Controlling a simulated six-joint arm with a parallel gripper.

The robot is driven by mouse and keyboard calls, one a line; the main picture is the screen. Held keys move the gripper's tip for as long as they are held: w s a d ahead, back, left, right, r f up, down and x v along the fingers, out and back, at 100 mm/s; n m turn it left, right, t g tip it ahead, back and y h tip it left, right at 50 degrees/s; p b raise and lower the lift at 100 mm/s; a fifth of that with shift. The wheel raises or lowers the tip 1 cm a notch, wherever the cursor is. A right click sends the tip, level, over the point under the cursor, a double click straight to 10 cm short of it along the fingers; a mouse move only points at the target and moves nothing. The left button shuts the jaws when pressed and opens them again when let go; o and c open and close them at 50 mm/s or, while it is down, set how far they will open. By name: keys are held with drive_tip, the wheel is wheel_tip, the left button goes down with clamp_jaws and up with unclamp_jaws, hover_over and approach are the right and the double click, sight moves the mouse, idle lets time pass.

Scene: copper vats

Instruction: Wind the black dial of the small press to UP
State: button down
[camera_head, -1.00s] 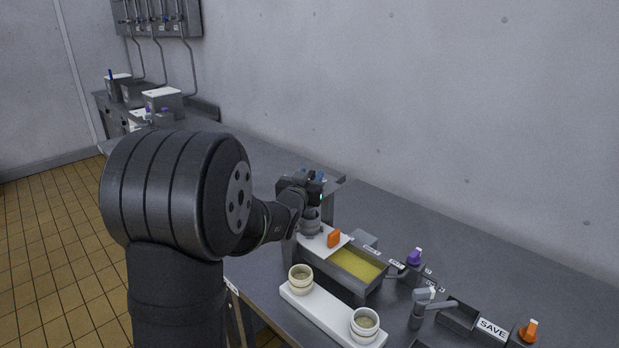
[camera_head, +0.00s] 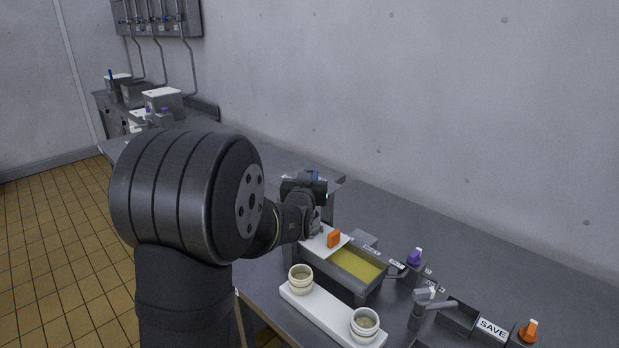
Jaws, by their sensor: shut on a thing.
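My gripper (camera_head: 316,190) is at the small press (camera_head: 337,186), a dark grey frame beyond the tank of yellow liquid. The gripper is shut on what seems to be the black dial. The dial itself, its marks and my fingertips are hidden behind my wrist, so I cannot read where the dial points. Only the right edge of the press shows past my gripper.
Near my wrist are an orange knob (camera_head: 333,238) on a white plate and the tank of yellow liquid (camera_head: 357,264). In front, a white tray (camera_head: 325,314) holds two cups (camera_head: 300,280). A purple dial (camera_head: 414,257), a tap (camera_head: 421,306) and an orange dial (camera_head: 527,332) stand right.

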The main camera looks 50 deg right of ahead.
sight(337, 188)
drive_tip(key=shift+s+d+n+t+y, duration=0.1)
drive_tip(key=shift+n+t+y, duration=2.45)
drive_tip(key=shift+y, duration=0.35)
drive_tip(key=n+t+y, duration=0.2)
drive_tip(key=n+y, duration=0.2)
drive_tip(key=y, duration=0.1)
drive_tip(key=shift+y, duration=0.4)
drive_tip(key=n+y, duration=0.2)
drive_tip(key=y, duration=0.2)
drive_tip(key=n+y, duration=0.3)
drive_tip(key=y, duration=0.1)
drive_tip(key=shift+n+g+y, duration=0.7)
drive_tip(key=shift+n+y, duration=0.3)
drive_tip(key=shift+y, duration=0.4)
drive_tip(key=shift+n+g+y, duration=0.65)
drive_tip(key=shift+n+y, duration=0.3)
drive_tip(key=shift+y, duration=0.45)
drive_tip(key=shift+r, duration=0.1)
drive_tip(key=c, duration=1.4)
unclamp_jaws()
drive_tip(key=shift+v, duration=3.6)
drive_tip(key=shift+d, duration=0.1)
